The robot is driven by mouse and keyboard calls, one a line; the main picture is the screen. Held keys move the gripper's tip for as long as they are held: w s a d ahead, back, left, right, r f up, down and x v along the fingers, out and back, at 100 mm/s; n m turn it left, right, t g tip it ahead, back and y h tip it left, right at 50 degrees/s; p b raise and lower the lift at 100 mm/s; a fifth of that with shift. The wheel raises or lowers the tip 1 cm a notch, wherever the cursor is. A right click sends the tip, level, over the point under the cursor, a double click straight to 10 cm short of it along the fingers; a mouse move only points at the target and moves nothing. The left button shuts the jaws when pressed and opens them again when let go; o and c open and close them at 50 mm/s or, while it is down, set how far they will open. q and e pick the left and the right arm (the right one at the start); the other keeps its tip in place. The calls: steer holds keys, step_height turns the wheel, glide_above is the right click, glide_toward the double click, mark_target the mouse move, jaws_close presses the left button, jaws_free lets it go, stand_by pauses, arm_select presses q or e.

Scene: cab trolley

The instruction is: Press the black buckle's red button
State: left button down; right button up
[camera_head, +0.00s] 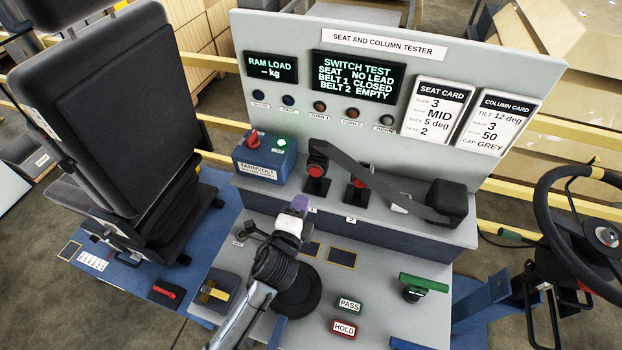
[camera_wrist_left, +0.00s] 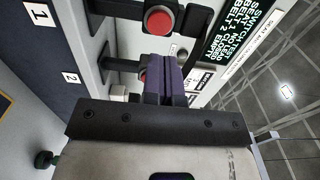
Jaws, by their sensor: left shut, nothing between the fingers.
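Two black buckles with red buttons stand on the tester's ledge. The buckle by label 1 (camera_head: 317,185) has a red button (camera_head: 316,171) and a dark strap (camera_head: 380,178) reaching its top. The buckle by label 2 (camera_head: 354,196) shows its red button (camera_head: 358,183) partly behind the strap. My left gripper (camera_head: 299,204) has purple fingers, shut and empty, in front of and below the buckles, apart from them in the head view. In the left wrist view the fingers (camera_wrist_left: 165,80) overlap the label 2 button (camera_wrist_left: 143,76); the label 1 button (camera_wrist_left: 158,20) is clear. Contact cannot be told.
A black belt reel (camera_head: 447,201) stands at the ledge's right end. A blue switch box (camera_head: 264,158) is at its left. The screen (camera_head: 357,77) reads belt 1 closed, belt 2 empty. A seat (camera_head: 90,110) is left; a steering wheel (camera_head: 590,220) is right.

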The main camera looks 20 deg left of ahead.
mark_target(314, 173)
arm_select(q)
steer(key=w, duration=0.8)
steer(key=shift+a, duration=0.1)
